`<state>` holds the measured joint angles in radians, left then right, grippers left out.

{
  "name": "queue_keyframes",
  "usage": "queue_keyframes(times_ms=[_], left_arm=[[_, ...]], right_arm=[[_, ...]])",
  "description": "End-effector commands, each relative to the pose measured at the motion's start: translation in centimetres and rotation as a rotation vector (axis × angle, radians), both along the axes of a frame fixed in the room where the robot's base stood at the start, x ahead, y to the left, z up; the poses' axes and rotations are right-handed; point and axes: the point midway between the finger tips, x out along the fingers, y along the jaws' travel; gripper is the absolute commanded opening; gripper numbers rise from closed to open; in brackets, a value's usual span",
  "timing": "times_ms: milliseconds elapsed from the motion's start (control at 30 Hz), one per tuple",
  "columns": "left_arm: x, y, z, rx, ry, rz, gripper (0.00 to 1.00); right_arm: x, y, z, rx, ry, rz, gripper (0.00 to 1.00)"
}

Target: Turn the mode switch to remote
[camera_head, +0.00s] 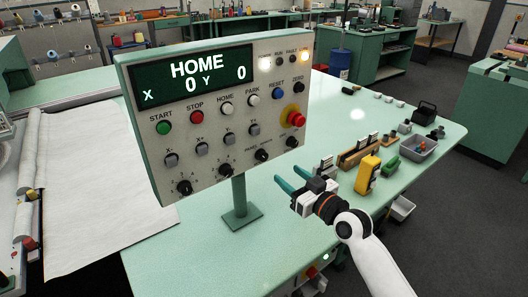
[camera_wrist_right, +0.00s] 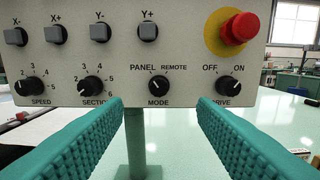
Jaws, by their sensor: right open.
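The mode switch (camera_wrist_right: 159,86) is a black round knob on the panel's lower row, between the section knob (camera_wrist_right: 92,86) and the drive knob (camera_wrist_right: 229,86). PANEL is printed at its upper left and REMOTE at its upper right. Its pointer seems to lean up-left toward PANEL. It also shows in the head view (camera_head: 261,155). My right gripper (camera_head: 289,175) is open and empty, with teal fingers, apart from the panel. In the wrist view its fingers (camera_wrist_right: 160,112) spread either side of the mode knob, a little below it. My left gripper is not in view.
The control panel (camera_head: 150,128) stands on a green post on the pale green table (camera_head: 190,262). A red emergency button (camera_wrist_right: 239,28) sticks out above the drive knob. A yellow meter (camera_head: 367,175), wooden rack and grey bin (camera_head: 417,148) stand right of my gripper.

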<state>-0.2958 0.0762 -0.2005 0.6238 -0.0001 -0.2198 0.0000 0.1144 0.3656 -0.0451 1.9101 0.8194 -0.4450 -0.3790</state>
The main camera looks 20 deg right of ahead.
Motion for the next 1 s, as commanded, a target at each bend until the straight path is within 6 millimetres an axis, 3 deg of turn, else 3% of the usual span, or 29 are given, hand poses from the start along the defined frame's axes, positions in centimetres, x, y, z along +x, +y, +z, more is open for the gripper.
queue_keyframes(times_ms=[233,500,967,1000], left_arm=[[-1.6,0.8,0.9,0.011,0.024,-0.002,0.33],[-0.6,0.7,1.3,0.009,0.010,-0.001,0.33],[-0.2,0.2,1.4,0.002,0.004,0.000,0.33],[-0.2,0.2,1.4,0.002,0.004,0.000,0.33]], right_arm=[[4.7,1.8,0.3,0.003,0.000,0.001,0.52],[8.8,3.2,0.0,0.002,0.002,-0.001,0.52],[10.0,3.7,-0.1,0.000,0.001,0.000,0.52],[10.0,3.7,-0.1,0.000,0.001,0.000,0.46]])
